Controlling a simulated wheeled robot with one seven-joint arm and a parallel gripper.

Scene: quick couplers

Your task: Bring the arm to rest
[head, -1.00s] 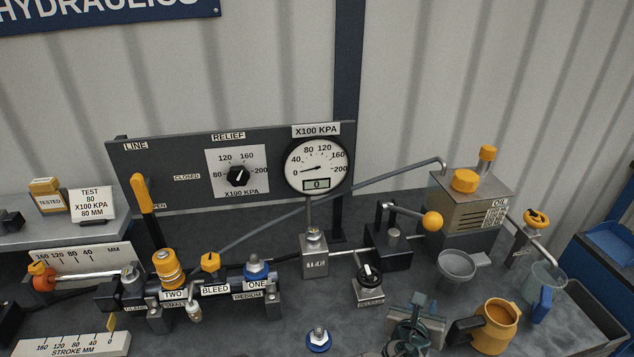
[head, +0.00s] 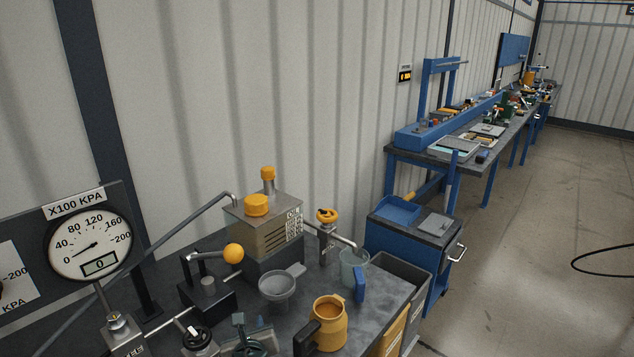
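My arm and gripper are not in the head view. The hydraulic bench fills the lower left. Its round pressure gauge (head: 90,243) has its needle near 0, and the small display under it reads 0. The oil tank (head: 264,228) with orange caps stands at the bench's back. In front of it are a pump lever with an orange ball (head: 233,253), a grey funnel (head: 278,286) and an orange jug (head: 328,322). A clear beaker (head: 354,268) stands under an angled pipe from an orange-knobbed valve (head: 327,216). The couplers are out of frame.
A grey bin (head: 403,277) is at the bench's right end. Beyond it stands a blue cart (head: 436,250) with trays. A long workbench (head: 440,155) with tools runs along the corrugated wall. The concrete floor at right is open, with a black hose (head: 585,262) on it.

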